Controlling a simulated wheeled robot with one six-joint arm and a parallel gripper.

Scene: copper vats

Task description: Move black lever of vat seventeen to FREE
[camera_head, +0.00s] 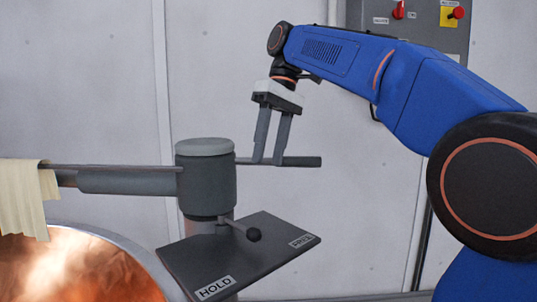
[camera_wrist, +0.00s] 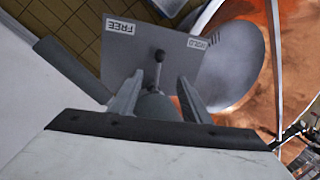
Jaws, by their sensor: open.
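The black lever (camera_head: 253,234) is a short rod with a black knob, low on the front of a grey post (camera_head: 206,180). It points out over a dark plate (camera_head: 225,262) between the label HOLD (camera_head: 215,288) and the label FREE (camera_head: 301,241). In the wrist view the lever (camera_wrist: 159,55) stands between both labels, FREE at left and HOLD at right. My gripper (camera_head: 268,162) is open and points down, above the lever and plate. Its fingertips overlap a dark handle bar in the head view; I cannot tell whether they touch it. No vat number is readable.
The handle bar (camera_head: 305,162) sticks out right from the post. A grey arm (camera_head: 125,181) with a pale cloth (camera_head: 25,195) reaches left over a copper vat (camera_head: 75,265). A control box (camera_head: 425,20) hangs on the back wall.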

